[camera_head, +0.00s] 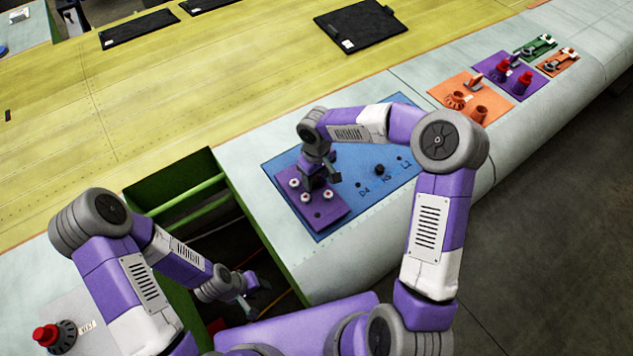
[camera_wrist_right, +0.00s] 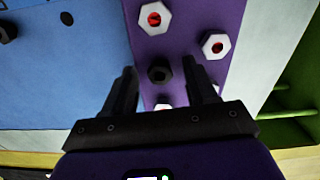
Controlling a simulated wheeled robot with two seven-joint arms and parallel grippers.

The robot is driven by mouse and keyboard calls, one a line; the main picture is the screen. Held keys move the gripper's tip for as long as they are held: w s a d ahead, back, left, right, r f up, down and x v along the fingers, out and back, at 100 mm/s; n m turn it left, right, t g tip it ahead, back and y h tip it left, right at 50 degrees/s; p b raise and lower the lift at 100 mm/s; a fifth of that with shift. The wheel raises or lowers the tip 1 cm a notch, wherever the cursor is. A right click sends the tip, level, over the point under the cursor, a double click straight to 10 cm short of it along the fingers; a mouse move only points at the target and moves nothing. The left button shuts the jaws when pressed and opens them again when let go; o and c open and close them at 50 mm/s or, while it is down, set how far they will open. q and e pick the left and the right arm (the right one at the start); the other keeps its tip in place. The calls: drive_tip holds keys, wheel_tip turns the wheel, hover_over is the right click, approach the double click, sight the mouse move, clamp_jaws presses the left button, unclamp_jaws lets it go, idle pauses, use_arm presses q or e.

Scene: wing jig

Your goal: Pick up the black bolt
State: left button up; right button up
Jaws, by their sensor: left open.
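The black bolt (camera_wrist_right: 160,73) shows in the right wrist view as a dark round head on the purple plate (camera_wrist_right: 179,12). It lies between the two fingertips of my right gripper (camera_wrist_right: 158,66), with visible space on both sides. That gripper is open and points down at the plate. In the head view my right gripper (camera_head: 320,181) is over the far part of the purple plate (camera_head: 318,214) and hides the bolt. My left gripper (camera_head: 256,287) is open and empty, low over the opening beside the green frame.
White hex bolts with red centres (camera_wrist_right: 217,45) stand close around the black one. The plate sits on a blue board (camera_head: 345,200) with a black knob (camera_head: 379,170). A green-framed opening (camera_head: 170,190) is to the left. Coloured fixture plates (camera_head: 510,78) lie farther right.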

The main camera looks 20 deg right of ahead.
sight(317, 179)
clamp_jaws()
wheel_tip(317, 179, up, 5)
drive_tip(key=p, duration=0.2)
drive_tip(key=shift+w+f+p, duration=0.1)
drive_tip(key=shift+p, duration=0.25)
drive_tip(key=shift+r, duration=2.65)
